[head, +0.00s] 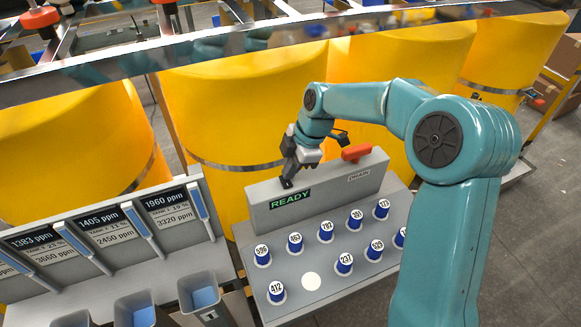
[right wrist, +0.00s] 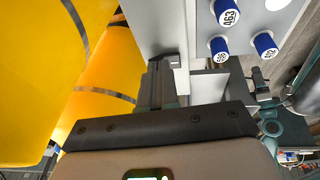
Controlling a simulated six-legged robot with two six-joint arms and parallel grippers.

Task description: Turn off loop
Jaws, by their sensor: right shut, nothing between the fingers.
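A grey control console (head: 262,217) stands in front of the yellow tanks. Its raised back panel carries a lit green READY display (head: 290,199) and an orange-red handle (head: 356,152) above a DRAIN label (head: 358,177). My right gripper (head: 288,183) is shut and empty, pointing down at the panel's top edge, just above READY and left of the handle. Whether its dark tips touch the panel, or hide a small control there, I cannot tell. The right wrist view shows the shut fingers (right wrist: 160,66) by the grey panel (right wrist: 160,25). My left gripper is out of view.
Several blue numbered pegs (head: 354,219) stand on the console's sloping top, around a blank white disc (head: 311,282). At left, a rack has ppm displays (head: 166,206) and grey bins (head: 134,312). A metal rail (head: 230,42) crosses above the yellow tanks (head: 245,110).

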